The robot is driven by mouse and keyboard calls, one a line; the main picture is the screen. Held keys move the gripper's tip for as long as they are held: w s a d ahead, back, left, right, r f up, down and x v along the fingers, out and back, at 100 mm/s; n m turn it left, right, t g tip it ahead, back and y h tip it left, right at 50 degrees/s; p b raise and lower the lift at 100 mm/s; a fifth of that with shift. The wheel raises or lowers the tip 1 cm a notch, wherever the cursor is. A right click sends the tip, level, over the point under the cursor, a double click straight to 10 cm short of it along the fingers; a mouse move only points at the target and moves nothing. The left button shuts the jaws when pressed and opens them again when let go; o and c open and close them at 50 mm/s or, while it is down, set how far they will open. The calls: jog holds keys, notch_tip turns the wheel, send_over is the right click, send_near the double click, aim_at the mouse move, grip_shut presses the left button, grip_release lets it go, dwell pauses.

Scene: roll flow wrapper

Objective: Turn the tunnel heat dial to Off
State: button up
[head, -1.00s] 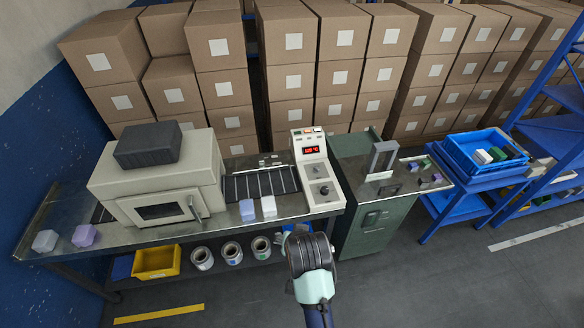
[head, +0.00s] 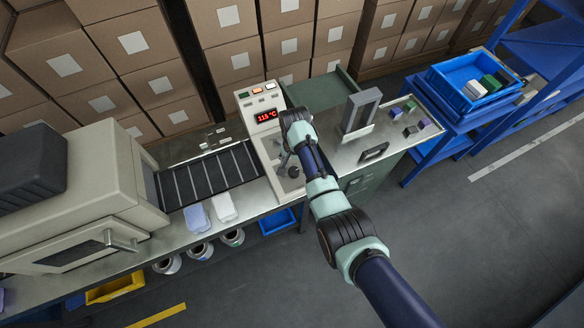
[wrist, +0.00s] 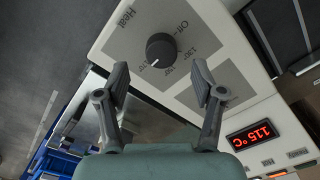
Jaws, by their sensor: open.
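The heat dial (wrist: 160,48) is a round black knob on a grey plate marked Heat, in the wrist view. Off is printed to its upper right and temperature marks run below. Its white pointer is toward the lower left, at a temperature mark, away from Off. My gripper (wrist: 160,82) is open and empty, its two fingers apart, with the dial beyond the gap and apparently not touched. In the head view my gripper (head: 284,158) is over the control panel (head: 257,135) and hides part of it. The red display (wrist: 252,135) reads 115 °C.
A second grey plate lies partly behind the right finger in the wrist view. The conveyor (head: 205,178) and beige tunnel (head: 85,190) stand left of the panel. A metal upright frame (head: 361,110) stands close on the right. Blue and white packs (head: 223,206) lie in front of the conveyor.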

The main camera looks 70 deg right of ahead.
aim_at(294, 171)
notch_tip(294, 171, down, 5)
jog(key=shift+w+r+b, duration=0.1)
jog(key=shift+r+b, duration=0.05)
jog(key=shift+b, duration=0.35)
jog(key=shift+c, duration=0.4)
jog(key=c, duration=1.1)
